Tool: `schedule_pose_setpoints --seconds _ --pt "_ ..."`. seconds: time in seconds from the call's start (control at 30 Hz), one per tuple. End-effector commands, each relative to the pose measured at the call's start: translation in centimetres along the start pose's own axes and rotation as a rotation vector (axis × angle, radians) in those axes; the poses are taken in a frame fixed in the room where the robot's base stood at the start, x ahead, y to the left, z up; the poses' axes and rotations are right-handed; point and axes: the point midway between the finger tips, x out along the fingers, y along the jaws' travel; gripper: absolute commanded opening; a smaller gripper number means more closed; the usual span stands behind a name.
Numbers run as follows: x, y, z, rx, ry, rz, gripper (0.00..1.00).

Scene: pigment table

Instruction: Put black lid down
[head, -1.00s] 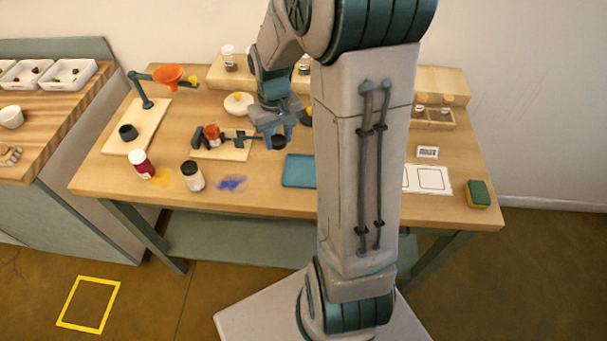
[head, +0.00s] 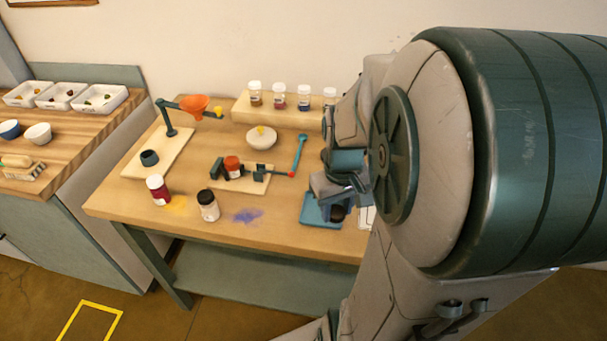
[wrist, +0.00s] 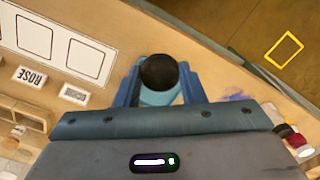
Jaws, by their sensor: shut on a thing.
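The black lid (head: 338,214) is held in my gripper (head: 336,205), over the right part of the blue tray (head: 314,217). In the wrist view the round black lid (wrist: 159,72) sits between the two blue fingers of my gripper (wrist: 160,80), which are shut on it. Light blue of the tray (wrist: 161,98) shows under the lid there. I cannot tell how much gap there is between lid and tray. My arm hides the right side of the tray in the head view.
A red-topped jar (head: 232,164) sits in a dark holder on a board left of the tray. A black-capped jar (head: 208,206) and a red jar (head: 158,188) stand near the front edge. A teal spoon-like tool (head: 300,153) lies behind the tray.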

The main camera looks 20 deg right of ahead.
Motion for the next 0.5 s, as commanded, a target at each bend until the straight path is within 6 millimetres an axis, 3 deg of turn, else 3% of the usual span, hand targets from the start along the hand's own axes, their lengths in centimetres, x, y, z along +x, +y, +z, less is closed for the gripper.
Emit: schedule_pose_setpoints --seconds 0.5 --pt "4.7 1.5 -7.6 0.000 -0.004 -0.002 0.16"
